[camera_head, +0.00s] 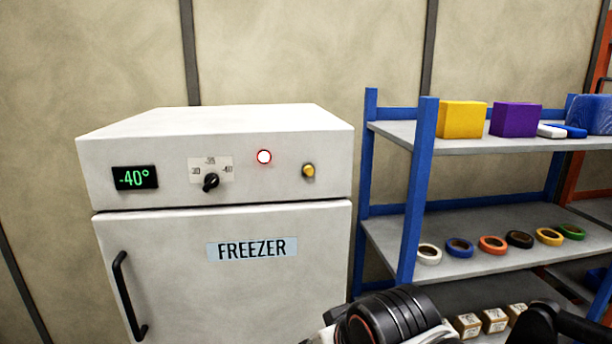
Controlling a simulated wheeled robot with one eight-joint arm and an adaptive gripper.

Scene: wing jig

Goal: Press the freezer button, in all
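A white freezer (170,270) labelled FREEZER stands left of centre, with its door shut. On its upper panel are a green display (135,177) reading -40°, a black dial knob (210,182) on a marked plate, a round white light with a red rim (264,157) that looks lit, and a yellow button (308,171) at the right. Nothing touches the button. Part of my arm shows at the bottom, right of centre, below and to the right of the freezer panel. The fingertips of my gripper cannot be made out.
A blue-framed shelf (424,190) stands close to the freezer's right. It holds a yellow box (462,119), a purple box (515,119), several tape rolls (491,245) and small boxes (494,320). The freezer's black handle (128,295) juts out at left. The space before the panel looks clear.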

